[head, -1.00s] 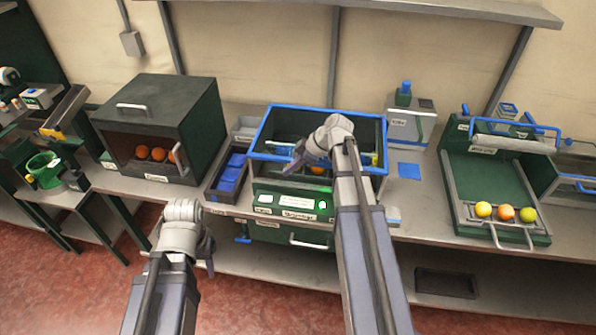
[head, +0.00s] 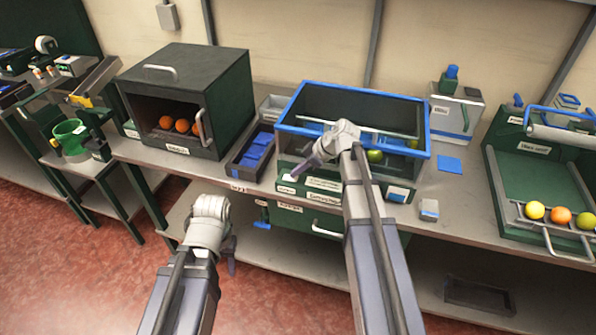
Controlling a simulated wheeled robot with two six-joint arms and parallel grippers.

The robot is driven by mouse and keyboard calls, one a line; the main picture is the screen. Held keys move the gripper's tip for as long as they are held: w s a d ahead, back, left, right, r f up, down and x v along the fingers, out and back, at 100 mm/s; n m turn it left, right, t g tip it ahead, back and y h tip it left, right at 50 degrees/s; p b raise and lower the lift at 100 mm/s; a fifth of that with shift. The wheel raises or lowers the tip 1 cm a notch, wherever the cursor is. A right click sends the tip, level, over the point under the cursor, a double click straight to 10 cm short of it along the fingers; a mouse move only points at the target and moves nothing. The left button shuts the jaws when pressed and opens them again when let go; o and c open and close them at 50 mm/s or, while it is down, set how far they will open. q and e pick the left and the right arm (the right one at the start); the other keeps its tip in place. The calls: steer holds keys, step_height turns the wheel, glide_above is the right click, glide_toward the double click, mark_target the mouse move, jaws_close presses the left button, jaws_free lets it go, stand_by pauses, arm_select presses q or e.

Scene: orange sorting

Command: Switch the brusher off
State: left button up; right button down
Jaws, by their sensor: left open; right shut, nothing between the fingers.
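The brusher (head: 420,110) is the middle machine, a dark green tub with a blue rim. Its sloped front panel (head: 345,193) carries several white labels or buttons, too small to read. A green fruit (head: 375,156) lies inside the tub. My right gripper (head: 292,176) is shut and empty, close to the panel's left end by a white patch (head: 287,189). I cannot tell whether it touches. The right arm hides part of the panel and tub. My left gripper (head: 231,266) is open and empty, hanging low in front of the bench edge.
A dark green box (head: 205,85) with oranges inside stands left of the brusher. A tray with blue compartments (head: 240,170) lies between them. A white-and-green dispenser (head: 455,115) stands to the right. A green sorting tray (head: 540,175) with several fruits is at far right.

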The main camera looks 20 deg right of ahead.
steer(key=shift+f, duration=0.3)
steer(key=shift+f+b, duration=0.2)
steer(key=shift+b, duration=0.15)
steer(key=b, duration=0.1)
steer(key=f+y+b, duration=0.1)
steer(key=b, duration=0.1)
steer(key=shift+s+d+f+t, duration=0.25)
steer(key=shift+s+d+t, duration=0.05)
steer(key=shift+d+t, duration=0.1)
steer(key=shift+s+y+b, duration=0.2)
steer(key=shift+y+b, duration=0.3)
steer(key=shift+b, duration=0.3)
steer(key=shift+r, duration=0.1)
steer(key=shift+s+r, duration=0.1)
steer(key=shift+r+p, duration=0.15)
steer(key=shift+p, duration=0.25)
steer(key=shift+w+r+p, duration=0.2)
steer(key=shift+r+p, duration=0.3)
